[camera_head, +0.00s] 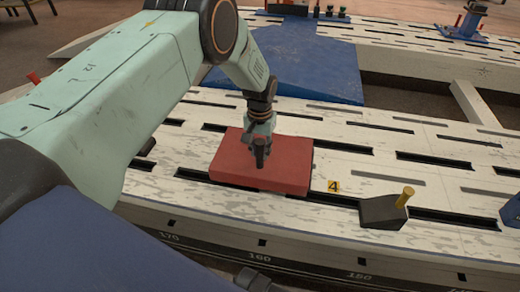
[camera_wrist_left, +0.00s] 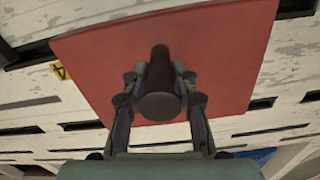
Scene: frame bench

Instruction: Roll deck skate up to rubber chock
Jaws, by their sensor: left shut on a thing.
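The deck skate is a flat red block (camera_head: 285,165) lying on the slotted white bench, with a dark upright post (camera_wrist_left: 160,75) on its top. My left gripper (camera_head: 261,148) comes down from above and is shut on this post. In the left wrist view the two fingers of the left gripper (camera_wrist_left: 160,103) close on the post from both sides, over the red deck (camera_wrist_left: 225,60). The rubber chock (camera_head: 382,212) is a dark wedge with a yellow peg, on the bench to the right of the skate. A clear gap separates them. My right gripper is not in view.
A yellow marker with a 4 (camera_head: 334,186) lies on the white bench (camera_head: 440,150) between skate and chock. Dark slots run along the bench. A blue sloped panel (camera_head: 310,70) lies behind the skate. A blue object (camera_head: 511,213) stands at the right edge.

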